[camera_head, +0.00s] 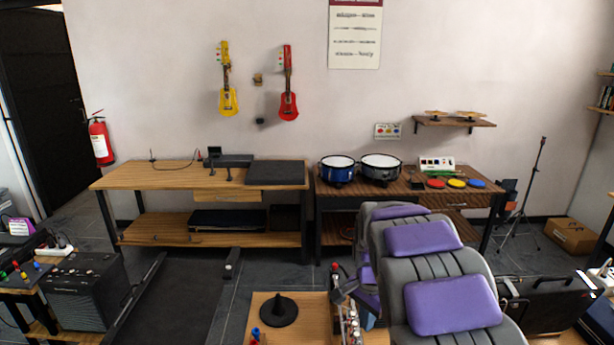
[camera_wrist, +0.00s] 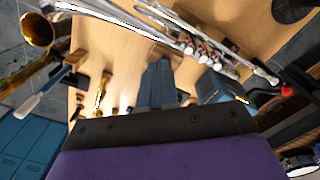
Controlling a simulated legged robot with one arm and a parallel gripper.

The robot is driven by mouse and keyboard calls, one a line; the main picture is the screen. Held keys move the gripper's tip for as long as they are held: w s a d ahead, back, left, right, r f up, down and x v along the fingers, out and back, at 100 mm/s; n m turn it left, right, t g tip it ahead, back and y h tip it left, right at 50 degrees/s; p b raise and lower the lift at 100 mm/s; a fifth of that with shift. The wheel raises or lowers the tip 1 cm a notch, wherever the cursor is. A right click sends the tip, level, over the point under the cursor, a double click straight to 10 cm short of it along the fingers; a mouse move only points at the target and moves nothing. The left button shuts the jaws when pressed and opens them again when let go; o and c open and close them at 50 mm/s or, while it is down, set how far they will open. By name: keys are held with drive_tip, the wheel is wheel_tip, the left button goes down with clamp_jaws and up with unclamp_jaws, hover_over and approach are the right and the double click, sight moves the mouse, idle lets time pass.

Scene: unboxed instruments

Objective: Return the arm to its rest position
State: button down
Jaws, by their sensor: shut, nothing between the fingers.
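My arm, grey with purple pads, rises from the lower right of the head view and folds forward over a wooden table (camera_head: 262,318). My gripper (camera_wrist: 160,72) shows in the wrist view as two blue-grey fingers close together beyond a dark plate and purple pad. It is shut and holds nothing. It points toward the wooden tabletop (camera_wrist: 122,62), near a silver trumpet-like instrument (camera_wrist: 190,42). In the head view the gripper is mostly hidden behind my arm.
A brass horn (camera_wrist: 38,32) lies left in the wrist view. A black round stand (camera_head: 279,310) is on the near table. Against the wall, a wooden bench (camera_head: 140,177) and a table with drums (camera_head: 380,166) stand. A black amplifier (camera_head: 84,292) is at left.

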drive_tip(key=s+r+n, duration=0.1)
drive_tip(key=s+n, duration=0.2)
drive_tip(key=s, duration=0.9)
drive_tip(key=s+r+n+g, duration=0.1)
drive_tip(key=s+n, duration=0.3)
drive_tip(key=s, duration=0.8)
drive_tip(key=s+r+n, duration=0.2)
drive_tip(key=s+n, duration=0.1)
drive_tip(key=s, duration=1)
drive_tip(key=shift+a+r+n+g, duration=0.25)
drive_tip(key=shift+a+n+g, duration=0.05)
drive_tip(key=shift+w, duration=0.15)
